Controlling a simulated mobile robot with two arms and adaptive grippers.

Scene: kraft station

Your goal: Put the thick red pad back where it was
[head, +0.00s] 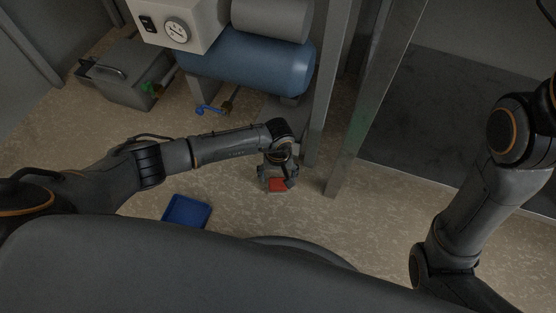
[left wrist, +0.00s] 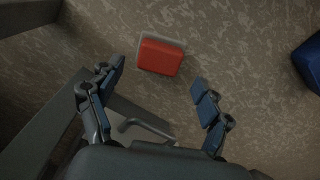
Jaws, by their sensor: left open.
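The thick red pad (head: 278,185) lies on the floor close to the foot of a metal post. My left gripper (head: 277,180) is over the pad, pointing down. In the left wrist view its fingers (left wrist: 158,78) are spread apart with nothing between them. My right arm is at the right, but its gripper is not in view.
A blue tray (head: 187,211) lies on the floor to the left of the pad. Metal posts (head: 350,150) stand close to the right of my left gripper. A blue tank (head: 250,65) and a grey box (head: 125,72) are behind. The floor between is mostly clear.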

